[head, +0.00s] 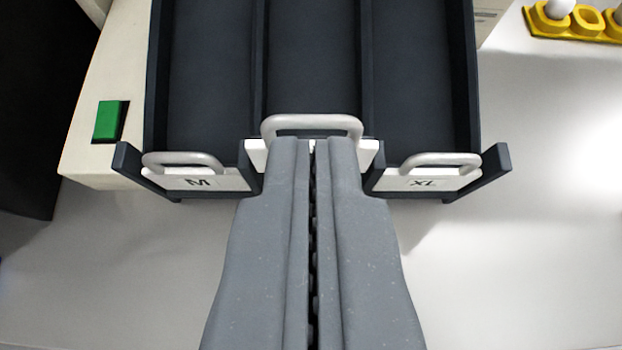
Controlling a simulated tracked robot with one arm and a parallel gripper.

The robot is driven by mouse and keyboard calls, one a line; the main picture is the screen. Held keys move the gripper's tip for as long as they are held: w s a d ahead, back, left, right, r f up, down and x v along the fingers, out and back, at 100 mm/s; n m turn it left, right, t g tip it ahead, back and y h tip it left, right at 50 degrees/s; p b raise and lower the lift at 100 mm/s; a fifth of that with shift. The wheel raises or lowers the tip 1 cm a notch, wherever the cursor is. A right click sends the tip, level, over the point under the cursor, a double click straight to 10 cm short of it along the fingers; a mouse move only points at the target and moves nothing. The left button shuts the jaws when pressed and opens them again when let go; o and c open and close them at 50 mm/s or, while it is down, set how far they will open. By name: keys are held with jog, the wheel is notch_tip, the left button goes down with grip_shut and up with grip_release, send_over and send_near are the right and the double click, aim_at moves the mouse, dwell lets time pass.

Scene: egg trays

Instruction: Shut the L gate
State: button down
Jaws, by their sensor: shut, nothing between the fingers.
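A middle gate (368,157) with a white front and a grey loop handle (311,121) stands between the gates marked M (225,181) and XL (400,181). Its label is hidden behind my gripper, so I cannot read an L. Its handle looks larger and sits further up the picture than its neighbours' handles, as if the gate stands higher than they do. My gripper (311,146) is shut and empty. Its fingertips are over the middle gate's front, just below the handle in the picture. I cannot tell whether they touch it.
The three dark lanes (312,60) behind the gates look empty. A green block (109,121) lies on the pale surface at left. A yellow egg tray (585,22) with white eggs is at top right. The pale floor (540,250) at right is clear.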

send_over(315, 125)
jog(key=s, duration=0.3)
notch_tip(315, 125, down, 4)
jog(key=shift+w+f, duration=0.2)
jog(key=shift+f, duration=0.3)
jog(key=shift+w+f, duration=0.2)
jog(key=shift+f, duration=0.3)
jog(key=shift+w+f, duration=0.1)
jog(key=shift+f, duration=0.6)
jog(key=shift+f, duration=0.1)
notch_tip(315, 125, down, 7)
jog(key=b, duration=0.4)
